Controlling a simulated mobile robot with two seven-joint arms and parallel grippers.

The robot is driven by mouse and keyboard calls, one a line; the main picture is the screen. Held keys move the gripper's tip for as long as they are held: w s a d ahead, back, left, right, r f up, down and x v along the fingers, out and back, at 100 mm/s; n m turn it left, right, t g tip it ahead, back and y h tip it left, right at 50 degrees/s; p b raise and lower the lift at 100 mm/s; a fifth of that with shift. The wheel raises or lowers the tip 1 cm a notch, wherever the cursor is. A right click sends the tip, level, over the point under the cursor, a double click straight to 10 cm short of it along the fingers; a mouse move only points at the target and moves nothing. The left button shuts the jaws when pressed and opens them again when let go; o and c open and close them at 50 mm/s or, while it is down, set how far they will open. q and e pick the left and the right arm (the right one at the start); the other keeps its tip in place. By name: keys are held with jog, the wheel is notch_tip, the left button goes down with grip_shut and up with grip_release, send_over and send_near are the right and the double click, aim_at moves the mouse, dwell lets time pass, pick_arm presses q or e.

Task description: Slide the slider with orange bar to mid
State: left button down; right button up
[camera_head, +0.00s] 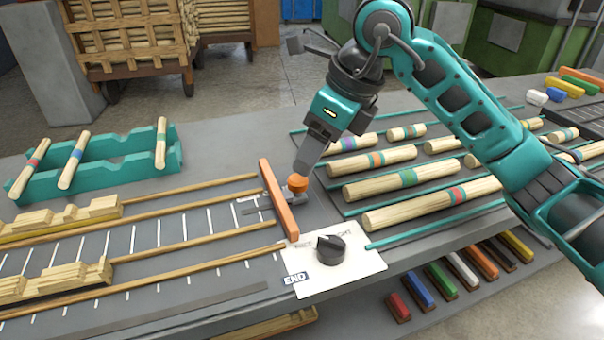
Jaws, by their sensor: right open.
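The slider's long orange bar (278,200) stands across the right end of the wooden rails. An orange knob (298,185) on a grey mount sits just right of the bar. A dark slot (252,210) with a small pale label lies left of the bar. My right gripper (302,168) points down at the knob from above. It is open, with its fingers at or just above the knob; I cannot tell whether they touch it. The fingers partly overlap each other in this view. My left gripper is not in view.
A white panel (310,277) with a black rotary knob (330,250) and an END label sits close in front of the bar. Striped wooden rods (432,203) lie in rows at the right. A teal rack (105,160) holds rods at the left. Wood pieces (60,280) lie on the rails.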

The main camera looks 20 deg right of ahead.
aim_at(299, 178)
jog(key=x, duration=0.5)
jog(key=shift+w+a+f+b, duration=0.1)
jog(key=shift+f+b, duration=0.2)
jog(key=shift+b, duration=0.1)
jog(key=shift+c, duration=0.2)
grip_shut()
